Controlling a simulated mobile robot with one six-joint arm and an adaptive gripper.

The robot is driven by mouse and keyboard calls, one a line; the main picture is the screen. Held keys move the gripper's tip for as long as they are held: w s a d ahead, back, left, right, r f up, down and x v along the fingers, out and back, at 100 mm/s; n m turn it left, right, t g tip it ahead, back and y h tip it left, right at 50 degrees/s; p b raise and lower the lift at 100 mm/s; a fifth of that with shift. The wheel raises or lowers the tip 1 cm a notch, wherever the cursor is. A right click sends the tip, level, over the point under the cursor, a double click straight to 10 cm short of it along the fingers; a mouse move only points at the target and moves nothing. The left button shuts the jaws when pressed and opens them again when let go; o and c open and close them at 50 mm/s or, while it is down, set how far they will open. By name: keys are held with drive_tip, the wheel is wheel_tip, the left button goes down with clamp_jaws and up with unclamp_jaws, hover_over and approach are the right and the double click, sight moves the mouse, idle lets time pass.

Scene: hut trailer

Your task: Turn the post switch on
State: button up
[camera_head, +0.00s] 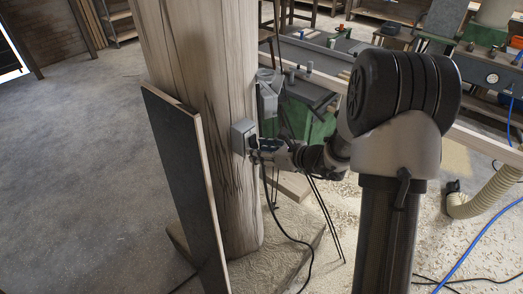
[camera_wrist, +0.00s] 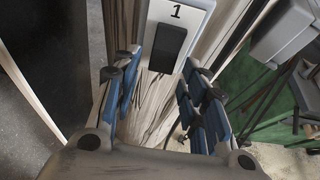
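The post switch is a grey box (camera_head: 243,135) on the side of the wooden post (camera_head: 200,75). In the wrist view its light face carries a "1" at the top above a dark rocker (camera_wrist: 168,47). Which way the rocker is pressed I cannot tell. My gripper (camera_head: 261,147) is right beside the switch box in the head view. In the wrist view my gripper (camera_wrist: 160,68) is open, its blue-padded fingers apart on either side of the rocker's lower part, with nothing held between them. Whether a fingertip touches the switch is unclear.
A dark board (camera_head: 185,180) leans against the post's left side. A black cable (camera_head: 283,228) hangs down to the floor. Workbenches stand behind; the left floor is clear.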

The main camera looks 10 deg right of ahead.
idle(0.3)
drive_tip(key=v, duration=1.2)
